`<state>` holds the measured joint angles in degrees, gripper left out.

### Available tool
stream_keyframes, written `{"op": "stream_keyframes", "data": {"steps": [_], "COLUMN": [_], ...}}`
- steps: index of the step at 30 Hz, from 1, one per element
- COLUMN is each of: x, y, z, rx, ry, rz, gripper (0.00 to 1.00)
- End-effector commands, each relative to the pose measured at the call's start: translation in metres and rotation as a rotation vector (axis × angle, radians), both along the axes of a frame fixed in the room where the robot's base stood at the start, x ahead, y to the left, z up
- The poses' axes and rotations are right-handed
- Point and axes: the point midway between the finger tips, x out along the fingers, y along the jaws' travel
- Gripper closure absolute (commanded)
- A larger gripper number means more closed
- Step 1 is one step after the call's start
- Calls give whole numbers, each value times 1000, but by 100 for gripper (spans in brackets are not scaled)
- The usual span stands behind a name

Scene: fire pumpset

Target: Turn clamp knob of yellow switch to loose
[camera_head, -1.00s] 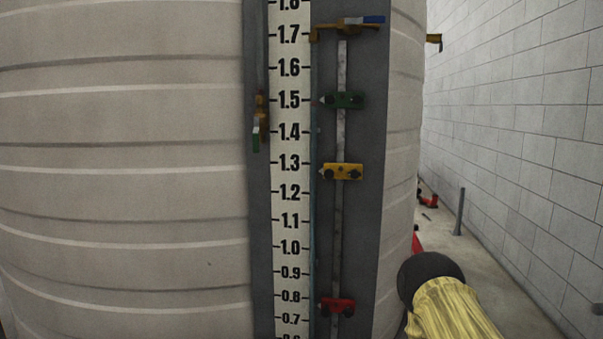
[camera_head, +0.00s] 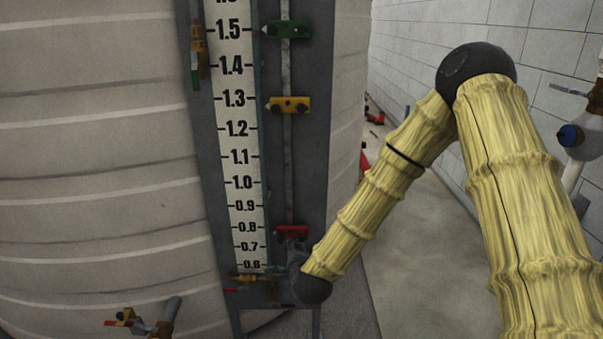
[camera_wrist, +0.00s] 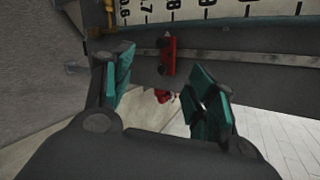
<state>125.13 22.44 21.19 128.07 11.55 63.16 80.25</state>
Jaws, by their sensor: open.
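The yellow switch (camera_head: 288,104) is clamped on the vertical rod beside the scale, near the 1.3 mark in the head view. Dark knobs show on its face. My gripper (camera_wrist: 165,97) is open and empty in the wrist view, with teal finger pads apart. In the head view my arm reaches down to the lower part of the panel, well below the yellow switch, and its wrist hides the gripper there. The wrist view shows the red switch (camera_wrist: 168,56) on the rod beyond the fingers, not touched. The yellow switch does not show in the wrist view.
The green switch (camera_head: 286,30) sits above the yellow one, and the red switch (camera_head: 292,231) below it on the same rod. The numbered scale (camera_head: 238,155) runs along the left. A large ribbed tank (camera_head: 90,160) stands behind. Valves stand at lower left and far right.

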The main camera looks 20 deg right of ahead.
Motion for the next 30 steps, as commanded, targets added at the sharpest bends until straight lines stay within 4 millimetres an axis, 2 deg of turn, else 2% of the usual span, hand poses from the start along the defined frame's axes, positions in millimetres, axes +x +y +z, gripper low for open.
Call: {"op": "stream_keyframes", "data": {"steps": [1, 5, 6, 9, 13, 15, 18, 23, 30], "x": [20, 60, 69, 85, 95, 97, 98, 106, 139], "y": [-4, -18, -23, -36, -52, -58, -64, -67, -76], "z": [45, 146, 177, 245, 313, 336, 356, 364, 366], "rx": [98, 380, 468, 674, 886, 964, 1031, 1058, 1054], "ry": [-69, -241, -294, -409, -525, -565, -601, -614, -612], "rz": [-74, -252, -297, -393, -474, -497, -517, -525, -524], "gripper": [43, 43, 43, 43, 43, 43, 43, 43, 43]}}
